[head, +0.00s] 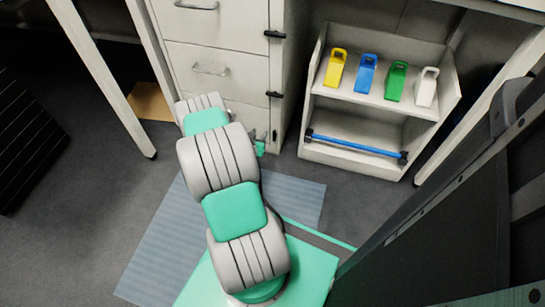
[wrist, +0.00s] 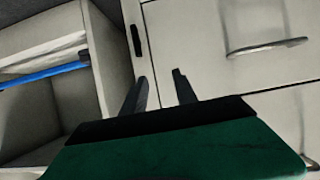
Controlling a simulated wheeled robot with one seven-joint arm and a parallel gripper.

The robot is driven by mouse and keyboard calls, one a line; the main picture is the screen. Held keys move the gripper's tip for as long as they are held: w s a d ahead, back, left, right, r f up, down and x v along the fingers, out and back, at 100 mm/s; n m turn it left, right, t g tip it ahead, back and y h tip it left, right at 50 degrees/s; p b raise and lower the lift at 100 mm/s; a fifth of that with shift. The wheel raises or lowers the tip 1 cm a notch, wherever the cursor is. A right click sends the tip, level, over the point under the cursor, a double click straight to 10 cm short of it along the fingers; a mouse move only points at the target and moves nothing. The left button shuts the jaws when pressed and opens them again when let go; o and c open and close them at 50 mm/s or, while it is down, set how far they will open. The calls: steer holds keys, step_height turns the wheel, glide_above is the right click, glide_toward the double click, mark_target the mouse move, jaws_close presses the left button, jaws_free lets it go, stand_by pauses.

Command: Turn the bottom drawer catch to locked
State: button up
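The bottom drawer catch is a short black bar (wrist: 138,40) on the cabinet's side strip, beside the bottom drawer (wrist: 195,40). It stands upright along the strip and does not cross the drawer's edge; it also shows in the head view (head: 275,136). My gripper (wrist: 159,88) is open and empty. Its two dark fingers are apart in front of the cabinet, close to the catch in the picture, with the catch beyond the fingertips and not between them. In the head view my arm hides most of the gripper and part of the bottom drawer.
The two catches above, upper (head: 275,34) and middle (head: 274,95), lie level across their drawer edges. An open shelf unit (head: 310,148) with coloured clips and a blue rod (head: 355,146) stands just right of the cabinet. A table leg (head: 140,135) stands to the left.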

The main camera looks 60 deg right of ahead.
steer(key=b, duration=0.1)
glide_toward(274, 137)
steer(key=f, duration=0.1)
steer(key=shift+h, duration=0.4)
steer(key=b+x, duration=0.3)
steer(key=x, duration=0.3)
steer(key=shift+d+f, duration=0.25)
steer(key=shift+d, duration=0.1)
steer(key=shift+w+d, duration=0.15)
steer(key=shift+d, duration=0.35)
steer(key=shift+c, duration=0.5)
jaws_close()
